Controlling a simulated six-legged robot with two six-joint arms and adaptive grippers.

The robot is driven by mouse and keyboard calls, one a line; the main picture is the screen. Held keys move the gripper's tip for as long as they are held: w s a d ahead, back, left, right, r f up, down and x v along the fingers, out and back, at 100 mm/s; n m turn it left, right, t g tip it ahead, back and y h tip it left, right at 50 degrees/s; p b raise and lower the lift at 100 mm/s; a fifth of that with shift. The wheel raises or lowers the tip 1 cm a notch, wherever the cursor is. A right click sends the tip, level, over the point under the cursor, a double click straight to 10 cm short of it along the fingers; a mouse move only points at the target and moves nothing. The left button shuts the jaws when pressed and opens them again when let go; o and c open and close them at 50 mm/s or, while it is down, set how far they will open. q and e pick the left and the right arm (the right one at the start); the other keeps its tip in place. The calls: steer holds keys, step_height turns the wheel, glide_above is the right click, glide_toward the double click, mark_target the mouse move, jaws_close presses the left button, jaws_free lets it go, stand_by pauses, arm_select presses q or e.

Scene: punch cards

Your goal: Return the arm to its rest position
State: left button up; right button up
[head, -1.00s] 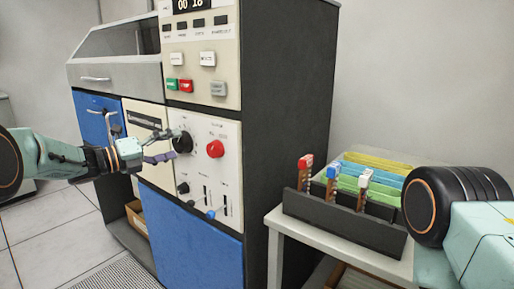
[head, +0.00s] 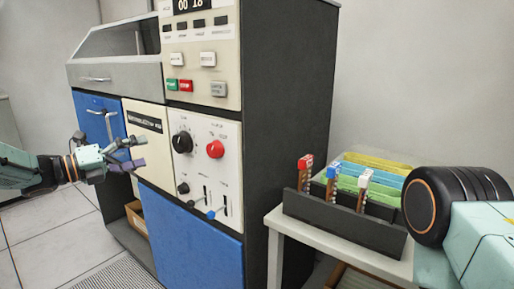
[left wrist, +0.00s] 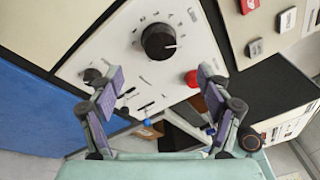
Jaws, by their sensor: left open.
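My left gripper (head: 132,155) is at the left of the head view, in front of the machine's cream panels. It is open and empty. In the left wrist view its two purple-padded fingers (left wrist: 160,100) are spread apart. The black dial (head: 182,142) on the control panel stands clear of the fingers; it also shows in the left wrist view (left wrist: 158,41). My right arm shows at the right edge of the head view, but its gripper is out of frame.
The tall machine (head: 290,120) fills the middle, with a red knob (head: 215,149), small levers and green and red buttons. A table (head: 277,217) at right bears a dark rack (head: 345,225) with card holders and coloured folders (head: 375,165). Open floor lies at lower left.

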mark_target(178, 147)
arm_select(q)
steer(key=x, duration=0.8)
steer(key=shift+w+d+f, duration=0.1)
steer(key=shift+w+d, duration=0.1)
steer(key=shift+d, duration=0.15)
steer(key=shift+w+d, duration=0.25)
steer(key=n, duration=0.3)
steer(key=shift+s+a+n+h, duration=0.1)
steer(key=shift+a+n+h, duration=0.05)
steer(key=shift+n+h, duration=0.15)
steer(key=n+t, duration=0.1)
steer(key=n, duration=0.2)
steer(key=shift+f, duration=0.15)
steer(key=n+t, duration=0.1)
steer(key=n, duration=0.3)
steer(key=shift+s, duration=0.1)
steer(key=n+t, duration=0.1)
steer(key=n, duration=0.2)
steer(key=n+y, duration=0.1)
steer(key=n, duration=0.2)
steer(key=shift+d+f+n+t+p, duration=0.1)
steer(key=shift+d+n+t+p, duration=0.2)
steer(key=shift+t+p, duration=0.1)
steer(key=n+t+y, duration=0.1)
steer(key=n, duration=0.5)
steer(key=shift+s, duration=0.15)
steer(key=shift+d+f+y, duration=0.1)
steer(key=shift+y, duration=0.2)
